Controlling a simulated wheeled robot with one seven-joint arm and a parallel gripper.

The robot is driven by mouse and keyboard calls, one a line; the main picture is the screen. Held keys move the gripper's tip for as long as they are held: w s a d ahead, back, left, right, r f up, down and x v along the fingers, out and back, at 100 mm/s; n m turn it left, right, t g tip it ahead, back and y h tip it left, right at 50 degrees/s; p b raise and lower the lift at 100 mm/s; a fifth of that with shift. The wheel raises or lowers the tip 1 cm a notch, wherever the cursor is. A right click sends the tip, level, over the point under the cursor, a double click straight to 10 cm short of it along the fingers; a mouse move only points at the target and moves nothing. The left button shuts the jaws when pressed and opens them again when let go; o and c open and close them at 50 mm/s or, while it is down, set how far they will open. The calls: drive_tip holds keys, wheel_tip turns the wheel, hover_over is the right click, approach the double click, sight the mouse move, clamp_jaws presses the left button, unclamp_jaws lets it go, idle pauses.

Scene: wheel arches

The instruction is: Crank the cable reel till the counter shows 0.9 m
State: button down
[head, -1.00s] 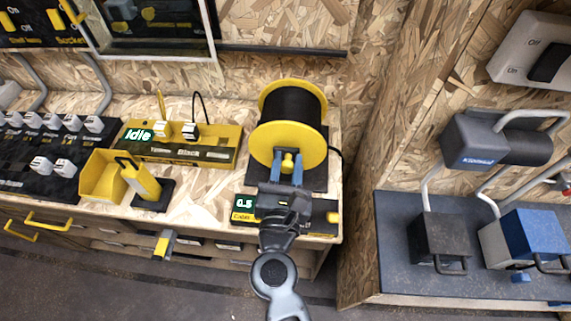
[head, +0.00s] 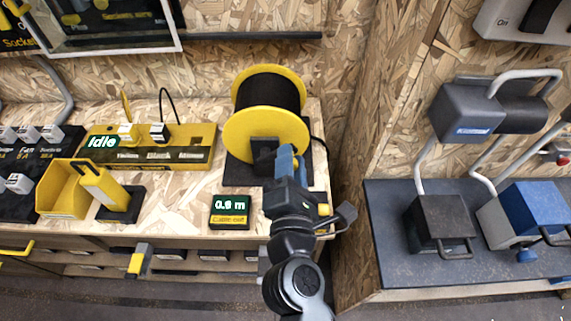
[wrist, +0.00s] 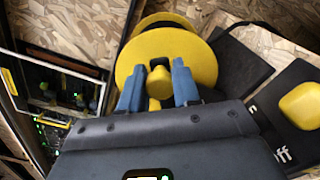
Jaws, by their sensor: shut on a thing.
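The cable reel (head: 266,128) has yellow flanges and a black wound drum, and stands on a black base at the bench's right end. The counter (head: 230,211) in front of it seems to read 0.9 m, in small digits. My gripper (head: 286,160) is at the lower right of the reel's front flange. In the wrist view, its blue fingers (wrist: 158,90) are closed on both sides of the yellow crank knob (wrist: 159,84). In the head view my gripper hides the knob. The reel also shows in the wrist view (wrist: 202,55).
Left of the reel stand a yellow panel (head: 196,140) reading "Idle" and a yellow open bin (head: 62,196). A wooden partition (head: 350,215) rises to the right. Beyond it, a dark shelf (head: 390,215) holds black and blue boxes.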

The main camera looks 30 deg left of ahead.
drive_tip(key=shift+w+d+f+m+b, duration=0.15)
drive_tip(key=shift+d+f+m+b, duration=0.1)
drive_tip(key=shift+f+m+b, duration=0.5)
drive_tip(key=shift+r+m, duration=0.2)
drive_tip(key=shift+m, duration=0.05)
drive_tip(key=c, duration=0.9)
unclamp_jaws()
drive_tip(key=shift+o, duration=0.2)
drive_tip(key=v, duration=0.8)
drive_tip(key=shift+a, duration=0.1)
drive_tip(key=shift+c, duration=0.4)
